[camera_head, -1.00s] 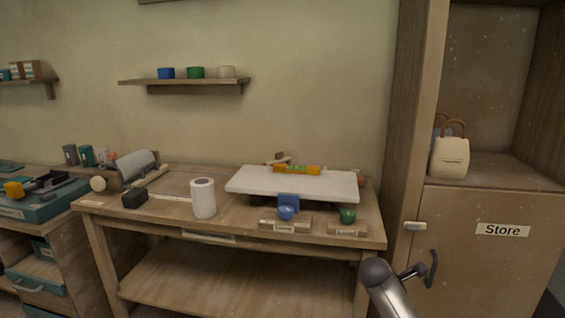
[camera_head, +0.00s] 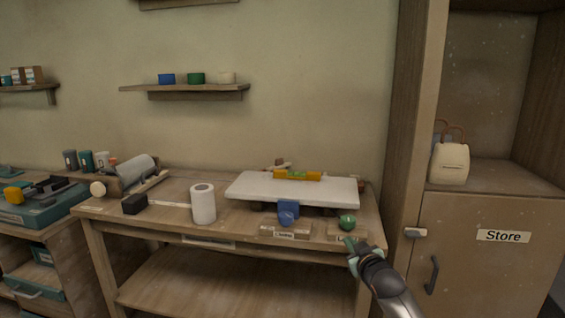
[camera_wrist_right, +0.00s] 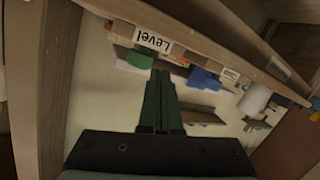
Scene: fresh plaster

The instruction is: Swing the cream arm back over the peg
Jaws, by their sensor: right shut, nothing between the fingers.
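No part is plainly the cream arm or its peg. A small cream and brown piece (camera_head: 278,164) shows behind the white slab (camera_head: 250,190), too small to make out, and its lower part is hidden. A cream knob (camera_head: 97,189) sits at the bench's left end. My right gripper (camera_head: 352,243) is at the bench's front right edge, just in front of the green knob (camera_head: 347,222) and its label. In the right wrist view its green fingers (camera_wrist_right: 160,97) are together and empty, pointing toward the "Level" label (camera_wrist_right: 153,40). My left gripper is not in view.
An orange level (camera_head: 297,175) lies on the slab. A blue knob (camera_head: 288,216) stands in front of it. A white roll (camera_head: 203,204) and black block (camera_head: 134,204) stand further left. The "Store" cabinet (camera_head: 480,250) is close on the right.

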